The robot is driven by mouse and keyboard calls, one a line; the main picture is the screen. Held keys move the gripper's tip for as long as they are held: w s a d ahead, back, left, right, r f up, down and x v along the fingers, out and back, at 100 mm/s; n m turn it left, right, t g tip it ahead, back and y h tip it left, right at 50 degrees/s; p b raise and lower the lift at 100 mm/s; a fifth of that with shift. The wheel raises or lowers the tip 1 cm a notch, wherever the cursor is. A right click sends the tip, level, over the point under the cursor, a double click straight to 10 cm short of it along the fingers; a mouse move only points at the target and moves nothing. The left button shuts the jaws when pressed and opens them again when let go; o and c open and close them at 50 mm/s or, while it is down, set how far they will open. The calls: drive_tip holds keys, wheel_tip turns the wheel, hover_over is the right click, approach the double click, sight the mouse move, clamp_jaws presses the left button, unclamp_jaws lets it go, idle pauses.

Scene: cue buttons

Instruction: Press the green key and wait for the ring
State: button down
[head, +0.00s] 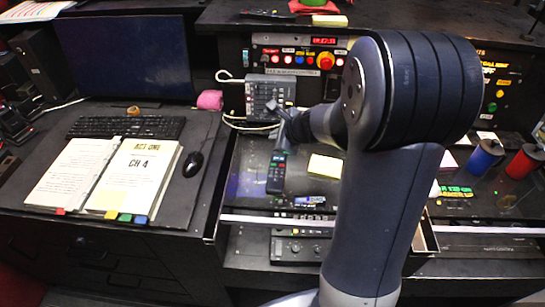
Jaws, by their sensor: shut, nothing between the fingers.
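My gripper (273,107) is small in the head view, shut and empty, in front of the grey keypad box (268,92) on the desk. I cannot tell whether it touches the box. The box has rows of small keys, too small to tell their colours, and the gripper hides part of it. A round green button (492,107) shows on the right-hand panel, well away from my gripper. I cannot tell which is the green key, and no lit ring is clear.
Behind stands a panel (300,73) with coloured buttons and a red display. A black handset (277,172) and yellow notes (325,166) lie below my gripper. Left are a monitor (130,55), keyboard (125,127), open binder (139,177) and mouse (193,164). Spools (485,157) stand right.

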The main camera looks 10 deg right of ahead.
sight(276, 167)
drive_tip(key=shift+f, duration=0.1)
idle(0.3)
wheel_tip(276, 167, down, 9)
drive_tip(key=b, duration=0.8)
drive_tip(key=shift+r, duration=0.2)
idle(1.5)
drive_tip(key=shift+f+b, duration=0.4)
drive_tip(key=shift+b, duration=0.25)
drive_tip(key=shift+f, duration=0.25)
drive_tip(key=shift+r, duration=0.1)
drive_tip(key=shift+r+p, duration=0.35)
drive_tip(key=shift+r, duration=0.3)
wheel_tip(276, 167, up, 5)
drive_tip(key=p, duration=0.4)
idle(0.4)
